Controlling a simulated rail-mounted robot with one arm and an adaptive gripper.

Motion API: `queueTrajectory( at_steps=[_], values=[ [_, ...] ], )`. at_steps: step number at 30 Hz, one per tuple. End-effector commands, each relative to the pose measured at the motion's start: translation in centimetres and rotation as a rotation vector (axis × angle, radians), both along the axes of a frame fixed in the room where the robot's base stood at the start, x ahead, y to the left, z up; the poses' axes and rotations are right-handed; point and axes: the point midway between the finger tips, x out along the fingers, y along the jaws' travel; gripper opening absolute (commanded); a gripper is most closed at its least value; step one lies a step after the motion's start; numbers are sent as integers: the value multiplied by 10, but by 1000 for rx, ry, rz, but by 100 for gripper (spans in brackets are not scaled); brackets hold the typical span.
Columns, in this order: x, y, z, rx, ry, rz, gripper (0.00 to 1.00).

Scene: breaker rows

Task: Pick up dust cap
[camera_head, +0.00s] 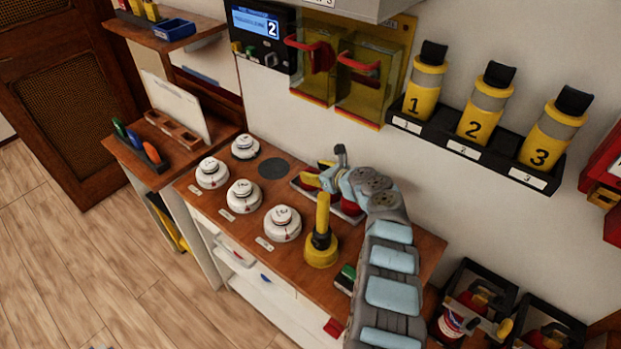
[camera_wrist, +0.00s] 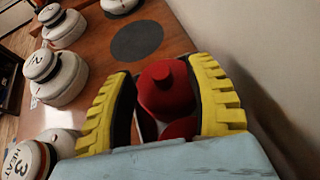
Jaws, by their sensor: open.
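A red dust cap (camera_wrist: 165,88) with a small knob on top shows in the wrist view between the two yellow fingers of my gripper (camera_wrist: 166,100). The fingers stand apart on either side of it, and I cannot tell whether they touch it. Another red round piece (camera_wrist: 180,129) lies just nearer, partly hidden by my wrist. In the head view my gripper (camera_head: 318,178) is over a light tray (camera_head: 300,186) on the wooden bench, with red pieces partly hidden beneath it.
Several white detectors (camera_head: 243,195) stand on the bench (camera_head: 215,231) at left. A dark disc (camera_head: 274,168) lies flat beside them. A yellow tool (camera_head: 321,246) stands upright in front of my arm. Numbered yellow canisters (camera_head: 475,116) sit on a wall rack. The wall is close behind.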

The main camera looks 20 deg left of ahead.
Motion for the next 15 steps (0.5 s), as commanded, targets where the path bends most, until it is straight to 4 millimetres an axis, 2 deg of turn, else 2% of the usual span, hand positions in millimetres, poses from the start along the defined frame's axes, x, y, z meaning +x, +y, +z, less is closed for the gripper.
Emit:
queueTrajectory(
  at_steps=[6, 15],
  values=[
    [5, 11, -7, -2, -1, 3, 54],
    [9, 15, -8, 0, -1, 0, 54]
  ],
)
